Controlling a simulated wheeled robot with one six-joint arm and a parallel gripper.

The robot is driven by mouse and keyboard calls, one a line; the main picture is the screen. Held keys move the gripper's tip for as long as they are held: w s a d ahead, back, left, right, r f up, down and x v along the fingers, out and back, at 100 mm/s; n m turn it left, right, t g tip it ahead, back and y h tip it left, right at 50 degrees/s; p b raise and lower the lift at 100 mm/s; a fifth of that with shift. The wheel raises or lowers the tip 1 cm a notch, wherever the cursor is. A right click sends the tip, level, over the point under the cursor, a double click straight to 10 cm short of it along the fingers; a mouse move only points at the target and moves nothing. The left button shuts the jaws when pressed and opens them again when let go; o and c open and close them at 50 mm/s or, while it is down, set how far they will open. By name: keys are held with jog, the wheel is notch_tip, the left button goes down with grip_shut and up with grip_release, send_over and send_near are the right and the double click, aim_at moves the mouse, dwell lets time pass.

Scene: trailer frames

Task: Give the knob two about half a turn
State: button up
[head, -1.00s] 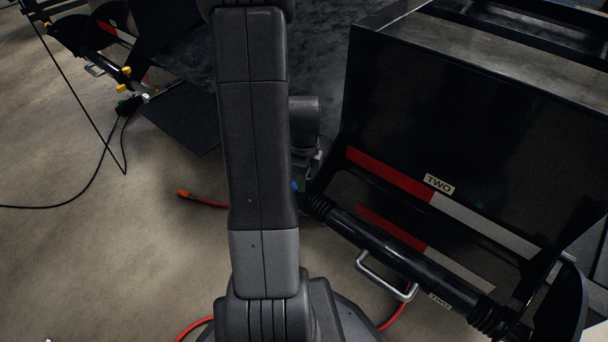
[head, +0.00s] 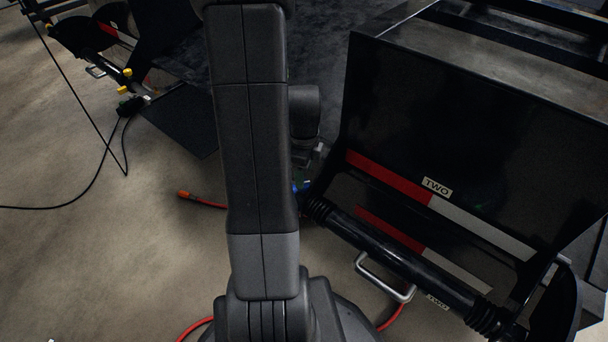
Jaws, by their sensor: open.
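The trailer end marked TWO (head: 437,187) is at the right, a dark panel with a red and white stripe. A small blue part (head: 302,186) shows at its left end, just right of my upright arm; it may be knob two, but most of it is hidden. My gripper (head: 314,158) shows only in part behind my arm, just above the blue part. It is open. I cannot tell whether it touches the blue part.
A black bar (head: 390,252) with ribbed ends runs along the trailer's lower edge, with a metal handle (head: 384,279) below. A red hose (head: 205,201) lies on the floor. Another trailer end (head: 85,35) stands at the upper left. Floor at left is mostly clear.

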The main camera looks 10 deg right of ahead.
notch_tip(320, 180, up, 10)
jog(key=p, duration=0.3)
notch_tip(320, 180, down, 14)
jog(key=m+p, duration=0.2)
jog(key=m, duration=0.2)
jog(key=shift+f+p, duration=0.1)
jog(key=shift+p, duration=0.25)
dwell(0.4)
jog(key=c, duration=1)
